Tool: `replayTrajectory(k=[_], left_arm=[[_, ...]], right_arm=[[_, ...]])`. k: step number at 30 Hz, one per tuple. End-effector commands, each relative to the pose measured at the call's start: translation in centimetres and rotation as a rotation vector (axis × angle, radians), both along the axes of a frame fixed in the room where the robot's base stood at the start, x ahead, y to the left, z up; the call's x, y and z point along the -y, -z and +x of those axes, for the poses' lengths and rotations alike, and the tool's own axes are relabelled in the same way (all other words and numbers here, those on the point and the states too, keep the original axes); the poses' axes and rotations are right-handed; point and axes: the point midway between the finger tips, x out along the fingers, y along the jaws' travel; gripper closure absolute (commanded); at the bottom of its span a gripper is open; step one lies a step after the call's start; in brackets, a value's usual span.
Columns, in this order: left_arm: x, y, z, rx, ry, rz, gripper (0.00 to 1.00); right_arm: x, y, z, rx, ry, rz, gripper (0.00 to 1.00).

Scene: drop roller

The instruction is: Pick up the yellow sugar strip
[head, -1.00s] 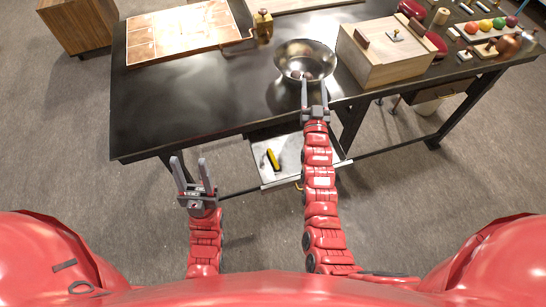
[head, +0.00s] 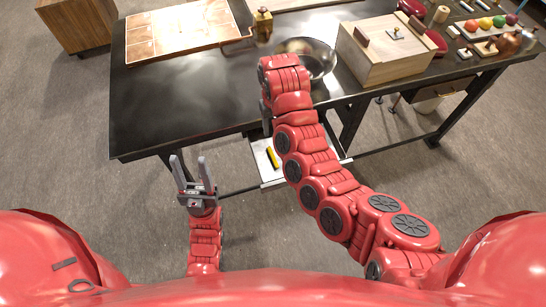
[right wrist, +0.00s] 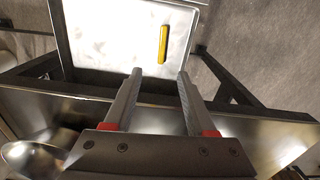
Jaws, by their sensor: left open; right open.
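The yellow sugar strip (head: 271,158) lies on a pale, low tray (head: 268,178) below the front edge of the dark table. In the right wrist view the strip (right wrist: 163,44) lies on the white tray surface (right wrist: 95,40), beyond my fingertips. My right gripper (right wrist: 158,78) is open and empty, apart from the strip. In the head view my right arm hides most of that gripper. My left gripper (head: 189,165) is open and empty, left of the tray and in front of the table.
A metal bowl (head: 322,60) stands on the dark table (head: 180,110), close to my right arm; it also shows in the right wrist view (right wrist: 35,155). A wooden box (head: 385,60) stands right of it. The table edge overhangs near the tray. The table's left front is clear.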

Motion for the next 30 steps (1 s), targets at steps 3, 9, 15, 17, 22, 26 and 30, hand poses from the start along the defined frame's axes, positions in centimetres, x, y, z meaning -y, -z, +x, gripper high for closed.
replayTrajectory(k=[3, 9, 15, 17, 22, 26, 30], left_arm=[[0.0, 1.0, 0.0, 0.000, 0.000, 0.000, 0.50], [0.0, 3.3, 0.0, 0.000, 0.000, 0.000, 0.50], [0.0, 7.0, 0.0, 0.000, 0.000, 0.000, 0.50], [0.0, 6.1, 0.0, -0.001, 0.000, 0.000, 0.50], [0.0, 5.3, 0.0, 0.000, 0.000, 0.000, 0.50], [0.0, 4.9, 0.0, 0.000, 0.000, 0.000, 0.50], [0.0, 3.6, 0.0, 0.000, 0.000, 0.000, 0.50]], right_arm=[[-0.1, 1.8, -0.1, -0.002, -0.002, -0.002, 0.44], [-0.1, 5.6, 0.0, 0.001, -0.002, -0.004, 0.44], [-0.1, 10.1, 0.1, 0.005, -0.001, -0.001, 0.44], [0.0, 10.1, 0.1, 0.002, -0.001, -0.001, 0.44], [-0.1, 11.5, 0.1, 0.004, 0.000, 0.001, 0.44], [-0.1, 12.1, 0.0, 0.001, 0.000, 0.000, 0.44], [-0.3, 13.1, -0.1, -0.001, -0.001, 0.000, 0.44]])
